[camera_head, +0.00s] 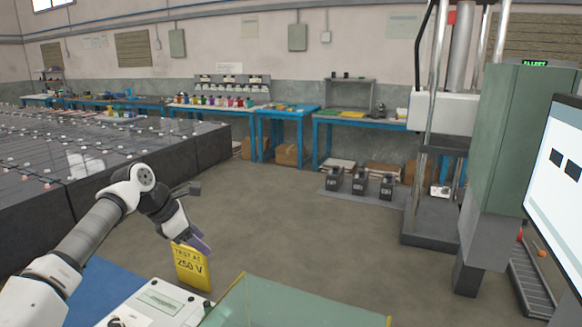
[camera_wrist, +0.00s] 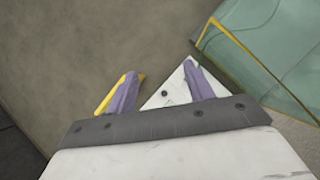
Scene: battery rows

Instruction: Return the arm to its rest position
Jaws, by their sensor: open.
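My gripper (camera_head: 201,243) hangs at the end of my white and grey arm, in the left half of the head view. It is tilted downward over the front of the work area, just above and in front of a yellow sign reading "TEST AT 250 V" (camera_head: 192,270). In the wrist view my gripper (camera_wrist: 158,80) shows two purple fingers spread apart with nothing held between them. A yellow edge shows beside the left finger. A white corner with a dark screw (camera_wrist: 165,94) lies beyond the fingers.
A white instrument box (camera_head: 150,308) and a greenish glass-walled tank (camera_head: 290,305) stand close below. Dark battery rows (camera_head: 60,165) fill the left. A green cabinet (camera_head: 515,140) and a monitor (camera_head: 560,170) stand right. Blue benches (camera_head: 285,115) line the back wall. The middle floor is clear.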

